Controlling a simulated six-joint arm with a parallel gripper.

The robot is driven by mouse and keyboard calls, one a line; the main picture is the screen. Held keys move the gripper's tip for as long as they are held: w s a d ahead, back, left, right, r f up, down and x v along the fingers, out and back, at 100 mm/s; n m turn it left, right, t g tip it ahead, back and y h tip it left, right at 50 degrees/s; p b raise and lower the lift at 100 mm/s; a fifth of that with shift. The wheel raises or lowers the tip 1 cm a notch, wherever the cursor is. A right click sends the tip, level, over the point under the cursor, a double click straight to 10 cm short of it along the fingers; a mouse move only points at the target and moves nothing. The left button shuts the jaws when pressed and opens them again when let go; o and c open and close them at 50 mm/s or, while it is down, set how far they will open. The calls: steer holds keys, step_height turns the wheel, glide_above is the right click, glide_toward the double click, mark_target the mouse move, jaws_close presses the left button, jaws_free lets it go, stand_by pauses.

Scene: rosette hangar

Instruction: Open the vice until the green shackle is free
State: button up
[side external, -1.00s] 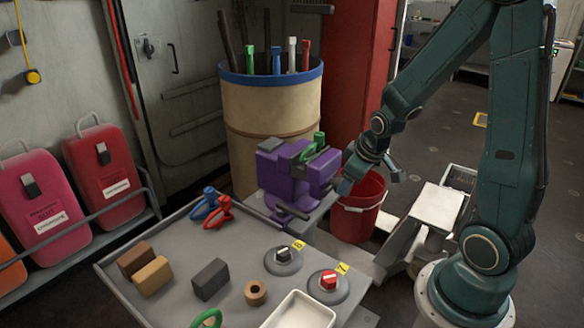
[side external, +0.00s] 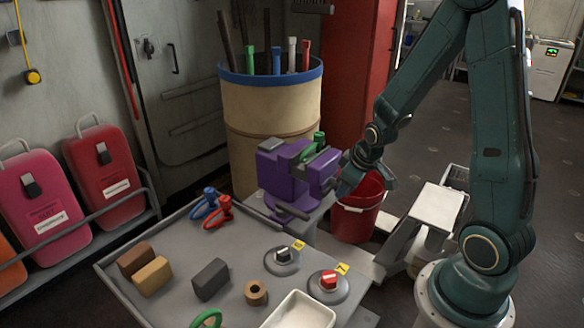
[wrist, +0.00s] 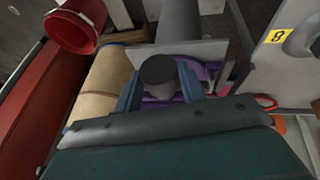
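The purple vice (side external: 276,172) stands at the back corner of the grey bench. The green shackle (side external: 314,146) sits at the top of its jaws, and I cannot tell how tightly it is held. A dark bar (side external: 292,211) shows low on the vice's front. My gripper (side external: 366,186) is at the vice's right end with its fingers apart. In the wrist view its two fingers (wrist: 160,88) stand on either side of a dark round knob (wrist: 157,70), with purple vice parts behind. Whether the fingers touch the knob is unclear.
A red bucket (side external: 357,218) stands on the floor close below my gripper. A tan drum (side external: 271,125) holding several tools is behind the vice. Blocks, a white tray (side external: 301,311), two dials and red and blue shackles (side external: 218,210) lie on the bench.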

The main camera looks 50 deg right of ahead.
steer(key=shift+c, duration=1.2)
steer(key=shift+a, duration=0.1)
steer(key=shift+a+f+h, duration=0.15)
steer(key=shift+h, duration=0.95)
steer(key=shift+n+h, duration=0.3)
steer(key=shift+h, duration=0.1)
steer(key=o, duration=1)
steer(key=shift+c, duration=0.2)
